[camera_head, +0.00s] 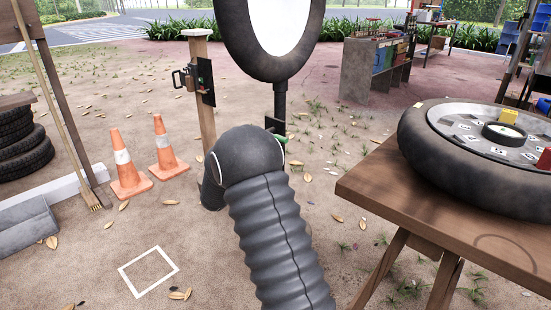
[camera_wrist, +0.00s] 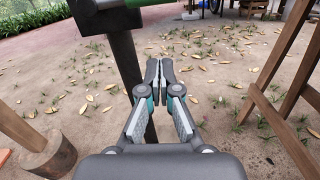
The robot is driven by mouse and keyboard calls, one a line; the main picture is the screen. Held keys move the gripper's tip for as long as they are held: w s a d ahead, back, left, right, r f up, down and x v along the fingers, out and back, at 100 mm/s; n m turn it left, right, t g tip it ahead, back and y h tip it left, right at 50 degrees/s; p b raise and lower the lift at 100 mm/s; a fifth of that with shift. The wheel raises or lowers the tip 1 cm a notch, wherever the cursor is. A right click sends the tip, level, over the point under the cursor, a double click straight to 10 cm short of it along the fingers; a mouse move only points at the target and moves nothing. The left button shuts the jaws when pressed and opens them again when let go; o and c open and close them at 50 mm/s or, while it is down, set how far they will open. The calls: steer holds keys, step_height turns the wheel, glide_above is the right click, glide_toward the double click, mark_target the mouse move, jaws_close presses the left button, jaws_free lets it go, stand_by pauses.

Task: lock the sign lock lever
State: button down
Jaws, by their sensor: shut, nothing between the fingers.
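The round sign (camera_head: 283,25) has a white face and a tyre-like rim, and stands on a dark post (camera_head: 280,100). A small green part (camera_head: 281,138), possibly the lock lever, shows low on the post beside a dark plate, partly behind my arm. My gripper (camera_wrist: 159,62) is shut and empty, right of the post and lower in the picture than the green bar. My arm hides it in the head view.
A wooden table (camera_head: 395,190) with a wheel (camera_head: 480,150) stands at right. A wooden post (camera_head: 203,90) with a dark fixture stands left of the sign. Two orange cones (camera_head: 124,165) and stacked tyres (camera_head: 22,140) are at left. Leafy ground is open around the white square outline (camera_head: 148,271).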

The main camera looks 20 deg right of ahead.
steer(key=v, duration=0.8)
steer(key=shift+r, duration=0.3)
steer(key=s+f+m+g+y, duration=0.35)
steer(key=s+f, duration=0.25)
steer(key=f, duration=0.2)
steer(key=s+a+m+g+y, duration=0.1)
steer(key=s+m+g+y, duration=0.3)
steer(key=s+m, duration=0.55)
steer(key=s+a+r+m+t+y, duration=0.3)
steer(key=s+r, duration=0.5)
steer(key=s, duration=0.3)
steer(key=s+a+r+m+t+y+p, duration=0.1)
steer(key=s+a+r+m+t+y, duration=0.2)
steer(key=s+a+r+m+y, duration=0.2)
steer(key=shift+s+a+r+m+y+p, duration=0.35)
steer(key=shift+s+r+y, duration=0.5)
steer(key=shift+s+r, duration=1.8)
